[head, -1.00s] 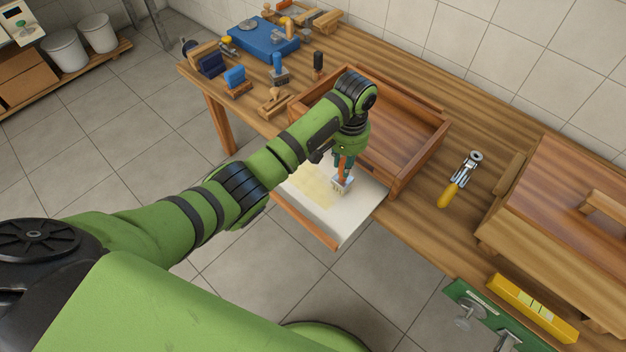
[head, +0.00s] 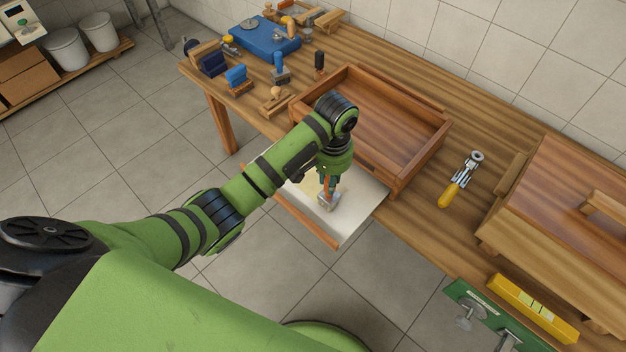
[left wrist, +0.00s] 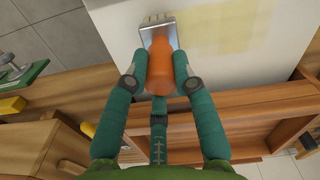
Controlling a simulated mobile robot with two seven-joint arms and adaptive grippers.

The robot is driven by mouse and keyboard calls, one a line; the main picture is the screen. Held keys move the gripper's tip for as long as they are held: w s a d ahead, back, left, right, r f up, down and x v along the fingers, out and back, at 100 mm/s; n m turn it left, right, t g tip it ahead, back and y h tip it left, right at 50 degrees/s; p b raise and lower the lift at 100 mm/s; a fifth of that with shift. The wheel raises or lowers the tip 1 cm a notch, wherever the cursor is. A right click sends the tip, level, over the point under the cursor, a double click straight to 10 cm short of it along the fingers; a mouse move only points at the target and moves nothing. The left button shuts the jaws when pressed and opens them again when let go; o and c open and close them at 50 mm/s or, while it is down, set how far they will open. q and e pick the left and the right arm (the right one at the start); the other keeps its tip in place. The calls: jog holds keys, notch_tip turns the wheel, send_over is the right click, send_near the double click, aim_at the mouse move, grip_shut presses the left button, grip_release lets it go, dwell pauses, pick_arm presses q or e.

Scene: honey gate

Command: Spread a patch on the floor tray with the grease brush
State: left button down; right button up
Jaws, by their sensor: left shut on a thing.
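My left gripper (head: 329,182) is shut on the grease brush (head: 327,201), over the white floor tray (head: 357,207) that sticks out from the front of the wooden hive box. In the left wrist view, the teal fingers of the gripper (left wrist: 160,75) hold the brush's orange handle (left wrist: 160,62). The brush's metal end and pale bristles point down at the tray (left wrist: 120,30). I cannot tell whether the bristles touch it. A pale yellow patch (left wrist: 222,30) shows on the tray beside the brush. The arm hides part of the patch in the head view. My right gripper is not in view.
The open wooden box (head: 385,125) stands on the bench behind the tray. A yellow-handled tool (head: 460,180) lies to its right, near a large lidded wooden box (head: 570,200). Stamps and a blue case (head: 265,38) fill the bench's far left.

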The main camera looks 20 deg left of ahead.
pick_arm(q)
jog(key=shift+f, duration=0.35)
dwell(0.6)
jog(key=w+a+r, duration=0.1)
jog(key=w+a, duration=0.1)
jog(key=a, duration=0.5)
jog(key=w+a+r, duration=0.1)
jog(key=w+a, duration=0.2)
jog(key=a, duration=0.5)
jog(key=shift+w+r, duration=0.2)
jog(key=shift+w, duration=0.1)
dwell(0.3)
jog(key=shift+a, duration=0.1)
jog(key=w, duration=0.1)
jog(key=w+d, duration=0.1)
jog(key=shift+w+f, duration=0.3)
jog(key=shift+f, duration=0.05)
jog(key=shift+s, duration=0.1)
